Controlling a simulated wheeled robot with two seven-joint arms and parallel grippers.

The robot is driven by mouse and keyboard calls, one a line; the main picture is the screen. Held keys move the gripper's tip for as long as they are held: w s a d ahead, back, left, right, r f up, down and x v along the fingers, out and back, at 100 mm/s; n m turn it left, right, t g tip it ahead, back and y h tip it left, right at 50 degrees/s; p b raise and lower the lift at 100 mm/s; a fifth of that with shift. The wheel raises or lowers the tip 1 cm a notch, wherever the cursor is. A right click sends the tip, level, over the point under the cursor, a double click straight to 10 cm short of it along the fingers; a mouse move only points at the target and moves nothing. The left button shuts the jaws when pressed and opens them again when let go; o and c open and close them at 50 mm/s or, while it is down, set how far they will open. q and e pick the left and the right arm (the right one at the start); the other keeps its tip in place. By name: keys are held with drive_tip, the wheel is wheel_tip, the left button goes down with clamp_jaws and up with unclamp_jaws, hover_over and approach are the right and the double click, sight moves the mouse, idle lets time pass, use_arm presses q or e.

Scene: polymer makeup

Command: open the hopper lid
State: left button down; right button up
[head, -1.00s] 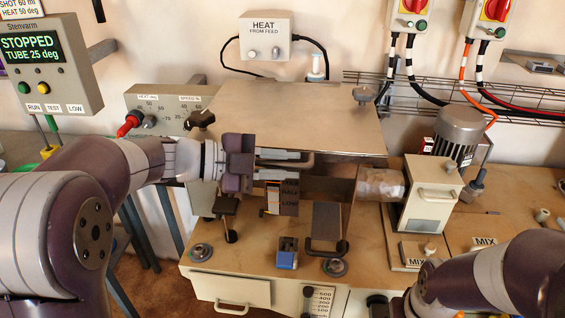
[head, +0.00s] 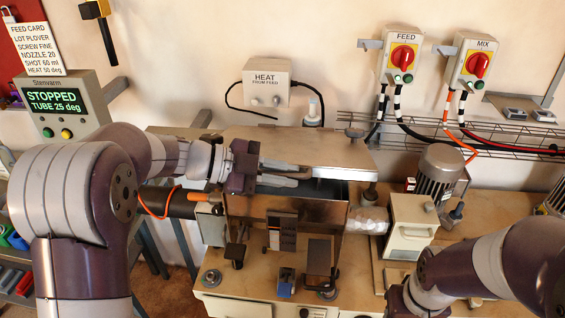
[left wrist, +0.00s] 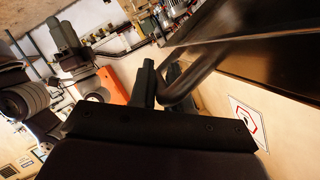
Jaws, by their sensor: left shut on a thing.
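The hopper lid (head: 290,147) is a flat metal plate, tilted up from the front, with a gap between it and the hopper (head: 335,218). Part of the hopper's dark inside shows under the lid. My left gripper (head: 300,174) is at the lid's front edge, shut on its bar handle. In the left wrist view the bent handle (left wrist: 196,84) runs by the dark fingers, and the lid's dark underside (left wrist: 235,38) is at upper right. My right arm comes in from the lower right; its gripper is not visible.
A HEAT box (head: 267,82) and red-knobbed FEED (head: 401,57) and MIX (head: 477,63) switches are on the back wall. A motor (head: 440,170) stands right of the hopper. The display (head: 54,102) at left reads STOPPED. Above the lid is open room.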

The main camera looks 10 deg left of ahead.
use_arm(q)
drive_tip(key=shift+n+g, duration=0.6)
drive_tip(key=w+r+p, duration=0.1)
drive_tip(key=r+p, duration=0.1)
drive_tip(key=w+r+p, duration=0.1)
drive_tip(key=r+p, duration=0.2)
drive_tip(key=w+r+p, duration=0.1)
drive_tip(key=r+p, duration=0.1)
drive_tip(key=p, duration=0.1)
drive_tip(key=shift+w+r, duration=0.15)
drive_tip(key=shift+r, duration=0.2)
drive_tip(key=shift+w+r+p, duration=0.45)
drive_tip(key=shift+r+p, duration=0.05)
drive_tip(key=shift+p, duration=0.25)
use_arm(e)
wheel_tip(320, 180, up, 12)
drive_tip(key=shift+r, duration=0.2)
use_arm(q)
drive_tip(key=c, duration=1.4)
unclamp_jaws()
drive_tip(key=shift+c, duration=0.2)
drive_tip(key=shift+w+f, duration=0.1)
drive_tip(key=shift+a, duration=0.15)
use_arm(e)
drive_tip(key=shift+f, duration=0.15)
